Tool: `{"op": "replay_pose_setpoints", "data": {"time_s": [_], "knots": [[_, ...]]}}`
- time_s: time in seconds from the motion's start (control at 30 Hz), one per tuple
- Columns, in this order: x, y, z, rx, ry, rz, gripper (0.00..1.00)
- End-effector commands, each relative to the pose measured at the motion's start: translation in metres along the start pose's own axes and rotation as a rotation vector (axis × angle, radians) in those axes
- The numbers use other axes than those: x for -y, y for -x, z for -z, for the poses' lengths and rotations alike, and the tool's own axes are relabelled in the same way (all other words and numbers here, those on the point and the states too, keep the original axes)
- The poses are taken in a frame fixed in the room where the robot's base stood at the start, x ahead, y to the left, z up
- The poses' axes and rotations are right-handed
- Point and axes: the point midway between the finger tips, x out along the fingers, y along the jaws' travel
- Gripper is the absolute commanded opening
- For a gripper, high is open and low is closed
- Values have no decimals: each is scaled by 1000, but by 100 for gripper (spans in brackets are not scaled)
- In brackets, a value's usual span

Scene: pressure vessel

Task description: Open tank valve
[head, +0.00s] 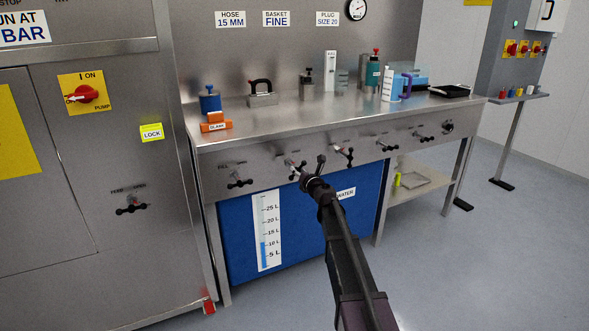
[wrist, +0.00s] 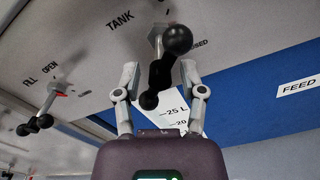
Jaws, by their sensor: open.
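The tank valve (wrist: 160,72) has a black bar handle with ball ends on a metal stem, under the printed word TANK. In the wrist view its larger ball is at the upper right, near a partly hidden label ending in "SED", and its smaller ball is at the lower left. My gripper (wrist: 160,84) is open, with one finger on each side of the handle. I cannot tell whether either finger touches it. In the head view my gripper (head: 312,172) is at the bench front and partly hides the valve.
The fill valve (wrist: 37,122) is to the left, and another black-handled valve (head: 345,153) is to the right. A blue tank (head: 235,235) with a level gauge (head: 267,230) stands below the panel. Several items stand on the steel bench top, including an orange clamp (head: 216,122).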

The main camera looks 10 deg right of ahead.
Motion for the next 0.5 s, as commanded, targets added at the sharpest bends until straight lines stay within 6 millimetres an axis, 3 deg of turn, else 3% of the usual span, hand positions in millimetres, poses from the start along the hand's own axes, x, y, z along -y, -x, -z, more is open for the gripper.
{"op": "replay_pose_setpoints", "data": {"time_s": [0.2,0.5], "knots": [[1,-25,0,0,0,0,53],[0,-32,0,0,0,1,53]]}}
